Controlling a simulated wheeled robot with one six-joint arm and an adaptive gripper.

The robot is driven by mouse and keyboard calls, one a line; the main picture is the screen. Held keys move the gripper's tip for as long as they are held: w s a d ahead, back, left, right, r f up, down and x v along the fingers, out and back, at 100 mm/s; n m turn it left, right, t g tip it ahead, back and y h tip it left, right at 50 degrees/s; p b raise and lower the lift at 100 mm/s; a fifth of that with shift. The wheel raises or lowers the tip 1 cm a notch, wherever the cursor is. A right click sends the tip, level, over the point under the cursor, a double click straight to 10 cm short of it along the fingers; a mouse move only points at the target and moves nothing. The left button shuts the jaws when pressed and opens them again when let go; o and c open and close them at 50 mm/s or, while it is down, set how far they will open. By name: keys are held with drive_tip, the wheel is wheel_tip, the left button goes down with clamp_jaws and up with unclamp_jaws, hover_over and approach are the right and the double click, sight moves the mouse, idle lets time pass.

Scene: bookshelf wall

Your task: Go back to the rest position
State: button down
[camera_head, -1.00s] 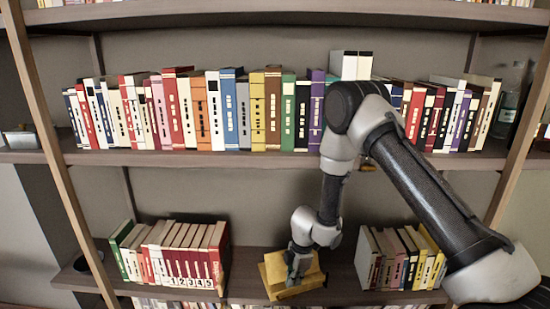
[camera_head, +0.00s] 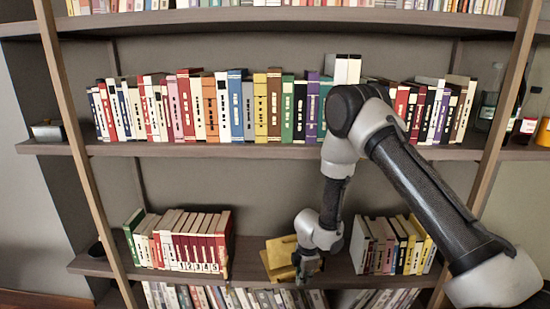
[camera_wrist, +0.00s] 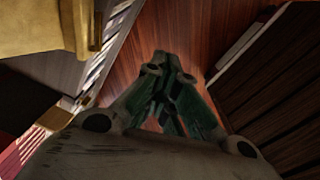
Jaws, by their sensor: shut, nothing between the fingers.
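My gripper (camera_head: 306,272) hangs at the lower shelf (camera_head: 345,272), in front of and just right of a tan wooden block or stand (camera_head: 280,256). In the wrist view my gripper (camera_wrist: 168,72) points away from the camera with its dark green fingers together and nothing between them. The tan object (camera_wrist: 40,25) shows at the upper left of that view, apart from the fingers. My arm runs from the lower right, over the middle shelf, and down to the gripper.
Red and white numbered books (camera_head: 185,245) stand left on the lower shelf, and more books (camera_head: 392,245) stand right. The middle shelf (camera_head: 230,150) carries a long book row (camera_head: 235,105), partly hidden by my arm. Slanted wooden posts (camera_head: 80,160) frame the shelves.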

drive_tip(key=w+d+r+m+t+h, duration=0.15)
drive_tip(key=d+r+m+h, duration=0.3)
drive_tip(key=d+r, duration=0.65)
drive_tip(key=s+d+r+m+g, duration=0.1)
drive_tip(key=s+d+r+m, duration=0.15)
drive_tip(key=d+r, duration=0.35)
drive_tip(key=s+d+r+m+g, duration=0.1)
drive_tip(key=s+d+r+m, duration=0.1)
drive_tip(key=d+r+m, duration=0.3)
drive_tip(key=s+d+r+m+t+y, duration=0.2)
drive_tip(key=s+r+m, duration=0.2)
drive_tip(key=s+r, duration=0.8)
drive_tip(key=s+d+r+m+t+y, duration=0.2)
drive_tip(key=s+r+m, duration=0.3)
drive_tip(key=s+r, duration=0.8)
drive_tip(key=shift+d+r, duration=0.2)
drive_tip(key=shift+r, duration=0.45)
